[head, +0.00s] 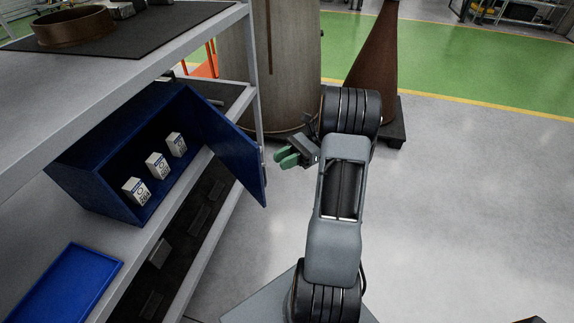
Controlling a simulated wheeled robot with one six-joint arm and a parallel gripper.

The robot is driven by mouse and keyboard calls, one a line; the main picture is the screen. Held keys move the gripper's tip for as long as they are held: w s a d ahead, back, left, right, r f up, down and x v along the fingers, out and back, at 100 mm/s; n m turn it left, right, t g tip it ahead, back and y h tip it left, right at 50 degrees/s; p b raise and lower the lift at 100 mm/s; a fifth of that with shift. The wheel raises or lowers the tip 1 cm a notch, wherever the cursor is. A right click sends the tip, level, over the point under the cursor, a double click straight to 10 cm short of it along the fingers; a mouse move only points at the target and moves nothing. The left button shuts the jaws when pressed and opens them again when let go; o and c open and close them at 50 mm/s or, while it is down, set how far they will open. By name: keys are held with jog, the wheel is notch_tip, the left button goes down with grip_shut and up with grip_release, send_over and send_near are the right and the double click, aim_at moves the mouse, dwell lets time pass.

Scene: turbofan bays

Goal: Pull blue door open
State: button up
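The blue door (226,146) is hinged on a blue cabinet (84,172) that stands on a grey shelf. It stands open and swung out past the shelf edge, so the cabinet's inside shows.
A blue tray (68,284) lies on the shelf in front of the cabinet. A shelf upright (252,70) stands behind the door. A large drum (290,60) and a brown cone (376,55) stand behind my arm. The floor (470,220) on the right is clear.

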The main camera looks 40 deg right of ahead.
jog(key=shift+s+a+r, duration=0.2)
jog(key=shift+s, duration=0.3)
jog(key=shift+s+a+r, duration=0.15)
jog(key=shift+s+r, duration=0.1)
jog(key=shift+s, duration=0.2)
jog(key=shift+s+a+r, duration=0.2)
jog(key=shift+s, duration=0.3)
